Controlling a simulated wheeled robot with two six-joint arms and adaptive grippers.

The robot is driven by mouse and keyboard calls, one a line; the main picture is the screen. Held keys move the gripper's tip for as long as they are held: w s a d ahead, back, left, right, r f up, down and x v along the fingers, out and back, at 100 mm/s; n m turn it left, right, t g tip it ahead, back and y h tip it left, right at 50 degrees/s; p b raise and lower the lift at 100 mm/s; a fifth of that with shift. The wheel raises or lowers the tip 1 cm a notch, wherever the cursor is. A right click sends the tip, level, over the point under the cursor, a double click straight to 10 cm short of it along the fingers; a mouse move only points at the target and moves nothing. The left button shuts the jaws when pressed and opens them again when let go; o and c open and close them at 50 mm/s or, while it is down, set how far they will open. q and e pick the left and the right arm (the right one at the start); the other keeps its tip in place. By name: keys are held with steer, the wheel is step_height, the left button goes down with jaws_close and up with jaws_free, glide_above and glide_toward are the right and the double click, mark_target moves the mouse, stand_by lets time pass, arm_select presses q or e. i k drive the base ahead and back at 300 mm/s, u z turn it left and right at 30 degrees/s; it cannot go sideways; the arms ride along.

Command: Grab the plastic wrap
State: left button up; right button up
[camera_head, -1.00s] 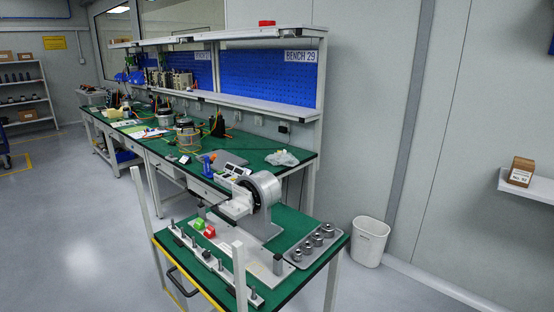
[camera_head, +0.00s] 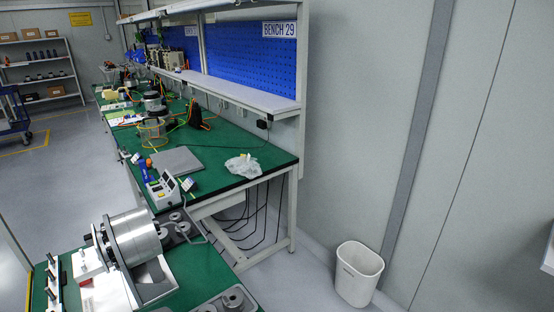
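The plastic wrap (camera_head: 248,166) is a crumpled, clear-white heap. It lies on the green top of the long workbench (camera_head: 225,150), near the bench's near right corner. Nothing touches or covers it. Neither of my grippers shows in the head view.
A small green-topped table (camera_head: 194,270) with a large metal cylinder (camera_head: 136,237) stands at the lower left. A white bin (camera_head: 358,274) stands on the floor by the wall. A device with a display (camera_head: 163,190) and a grey plate (camera_head: 176,160) sit left of the wrap.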

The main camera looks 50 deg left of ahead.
mark_target(245, 165)
steer(key=i, duration=1.5)
steer(key=u, duration=2)
steer(key=i, duration=1.35)
steer(key=u, duration=0.75)
steer(key=i, duration=0.45)
steer(key=u, duration=0.3)
